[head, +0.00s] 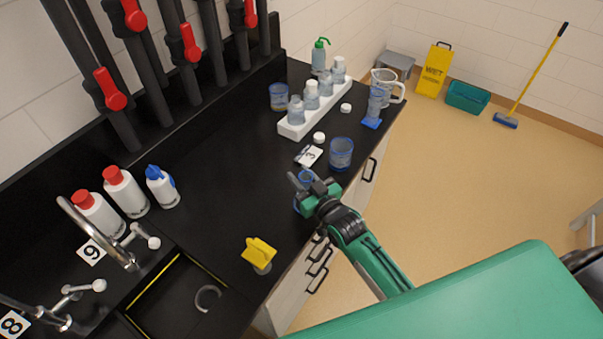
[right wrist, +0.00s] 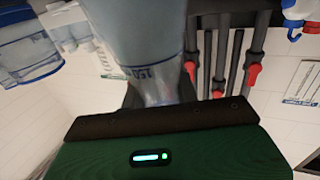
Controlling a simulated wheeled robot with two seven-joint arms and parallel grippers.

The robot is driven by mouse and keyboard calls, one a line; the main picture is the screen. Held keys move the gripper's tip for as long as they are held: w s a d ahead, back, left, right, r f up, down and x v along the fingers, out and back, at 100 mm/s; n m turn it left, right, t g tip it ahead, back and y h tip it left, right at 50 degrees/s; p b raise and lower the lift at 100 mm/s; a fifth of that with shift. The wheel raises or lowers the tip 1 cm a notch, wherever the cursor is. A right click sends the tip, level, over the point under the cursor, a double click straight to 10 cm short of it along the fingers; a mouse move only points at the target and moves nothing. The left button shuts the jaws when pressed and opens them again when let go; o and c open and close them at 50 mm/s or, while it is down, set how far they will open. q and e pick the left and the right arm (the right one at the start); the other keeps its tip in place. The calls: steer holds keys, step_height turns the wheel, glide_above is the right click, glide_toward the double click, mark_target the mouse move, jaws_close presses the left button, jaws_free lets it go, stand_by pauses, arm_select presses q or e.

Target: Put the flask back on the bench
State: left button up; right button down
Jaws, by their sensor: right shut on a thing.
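The flask (right wrist: 150,40), clear with blue graduation marks, fills the upper middle of the right wrist view, between the dark fingers of my right gripper (right wrist: 155,95). In the head view my right gripper (head: 302,184) is shut on it at the bench's front edge. Only bits of the flask (head: 306,175) show around the gripper there. I cannot tell whether its base touches the black bench (head: 225,185). My left gripper is not in view.
A blue-tinted beaker (head: 341,154) stands close behind the gripper, with a number card (head: 309,156) beside it. A white rack (head: 292,131) of bottles is farther back. The mid-bench is clear.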

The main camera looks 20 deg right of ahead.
steer(key=shift+f, duration=0.15)
steer(key=c, duration=1.1)
jaws_free()
steer(key=shift+o, duration=0.2)
steer(key=b+v, duration=0.3)
steer(key=v, duration=0.9)
steer(key=shift+r, duration=0.2)
